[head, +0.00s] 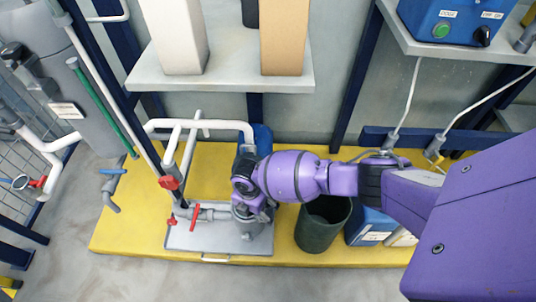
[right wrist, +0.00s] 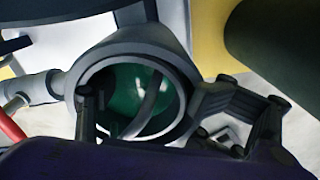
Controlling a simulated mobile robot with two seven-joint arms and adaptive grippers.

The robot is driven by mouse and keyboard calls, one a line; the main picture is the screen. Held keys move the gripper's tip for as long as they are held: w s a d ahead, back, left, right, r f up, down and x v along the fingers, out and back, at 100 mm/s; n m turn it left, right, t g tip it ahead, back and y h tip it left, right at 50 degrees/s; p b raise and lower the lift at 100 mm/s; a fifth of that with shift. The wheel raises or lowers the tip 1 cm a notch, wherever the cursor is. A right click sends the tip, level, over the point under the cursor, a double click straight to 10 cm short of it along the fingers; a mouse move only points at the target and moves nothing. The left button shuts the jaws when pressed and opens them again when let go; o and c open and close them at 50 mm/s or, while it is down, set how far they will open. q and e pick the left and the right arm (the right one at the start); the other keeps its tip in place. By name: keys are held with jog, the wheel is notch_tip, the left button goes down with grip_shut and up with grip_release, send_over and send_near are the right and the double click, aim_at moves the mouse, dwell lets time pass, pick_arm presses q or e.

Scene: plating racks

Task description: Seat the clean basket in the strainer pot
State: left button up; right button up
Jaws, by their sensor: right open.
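The grey strainer pot (head: 262,222) stands on a pale plate on the yellow platform, partly hidden under my right arm. In the right wrist view the round mouth of the pot (right wrist: 172,42) faces the camera. Inside it is a green surface (right wrist: 124,98) with a dark curved bar across it. This looks like a basket with its handle, but I cannot tell how deep it sits. My right gripper (right wrist: 180,108) is open, one finger over the left of the mouth, the other to the right of the pot. My left gripper is not in view.
Red-handled valves (head: 195,217) and white pipes (head: 205,124) stand close left of the pot. A dark green bin (head: 322,224) and a blue container (head: 366,222) stand to its right. A shelf (head: 225,82) with two boxes is behind. The floor in front is clear.

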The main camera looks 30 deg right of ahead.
notch_tip(320, 180, up, 12)
jog(key=shift+w+a, duration=0.25)
jog(key=shift+w, duration=0.1)
jog(key=shift+s, duration=0.15)
